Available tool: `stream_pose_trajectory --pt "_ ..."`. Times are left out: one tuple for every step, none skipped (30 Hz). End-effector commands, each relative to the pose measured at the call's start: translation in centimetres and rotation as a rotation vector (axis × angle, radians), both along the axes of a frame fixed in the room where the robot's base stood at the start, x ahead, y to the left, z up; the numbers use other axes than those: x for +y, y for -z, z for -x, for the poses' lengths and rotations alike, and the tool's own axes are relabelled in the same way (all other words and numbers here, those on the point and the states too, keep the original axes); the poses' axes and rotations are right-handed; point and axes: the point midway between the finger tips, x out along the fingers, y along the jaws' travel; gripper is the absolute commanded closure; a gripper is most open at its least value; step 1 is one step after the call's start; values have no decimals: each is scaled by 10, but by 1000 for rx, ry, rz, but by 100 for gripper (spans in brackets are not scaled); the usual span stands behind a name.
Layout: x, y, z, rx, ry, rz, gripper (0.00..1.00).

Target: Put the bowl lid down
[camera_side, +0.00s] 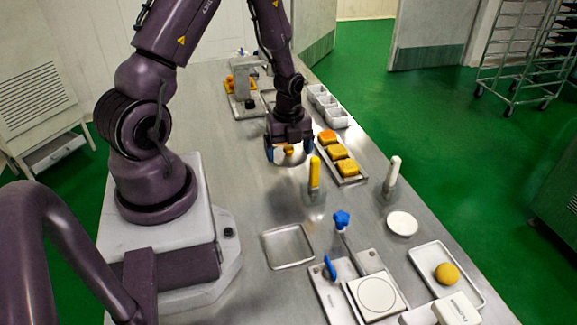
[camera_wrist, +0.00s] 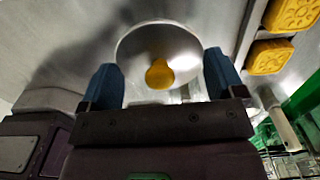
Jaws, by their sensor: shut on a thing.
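The bowl lid (camera_wrist: 140,45) is a round, shiny metal disc with a yellow knob, seen large in the wrist view. In the side view the lid (camera_side: 290,158) shows as a silvery shape with its orange-yellow knob under my wrist. My gripper (camera_side: 290,153) points down over the steel table, and its two blue fingers stand at opposite sides of the lid. In the wrist view my gripper (camera_wrist: 163,80) is shut on the lid, with the knob between the fingers. Whether the lid touches anything beneath it is hard to tell.
A tray with several yellow-orange cakes (camera_side: 337,152) lies just right of my gripper, white containers (camera_side: 328,106) behind it. A yellow-handled tool (camera_side: 314,172) stands close in front. An empty metal tray (camera_side: 288,246) and a scale (camera_side: 376,296) are nearer. Bare table lies left of my gripper.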

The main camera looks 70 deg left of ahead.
Motion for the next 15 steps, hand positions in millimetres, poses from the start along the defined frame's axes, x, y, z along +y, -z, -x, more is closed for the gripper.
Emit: stream_pose_trajectory --pt "0 6 0 2 -1 1 35" --pt "0 9 0 1 -1 1 35" --pt "0 12 0 1 0 0 35" --pt "0 15 0 2 1 0 35" --pt "0 19 1 3 1 1 35" --pt "0 25 1 2 2 1 35" --pt "0 30 1 3 2 2 35" --pt "0 34 0 2 1 2 35" --pt "0 39 0 2 1 1 35" --pt "0 42 0 1 1 0 35" --pt "0 44 0 2 2 0 35" --pt "0 46 1 1 2 0 35" --pt "0 47 0 0 2 -1 35" --pt "0 47 0 0 2 -1 35" --pt "0 47 0 -1 2 -2 35"
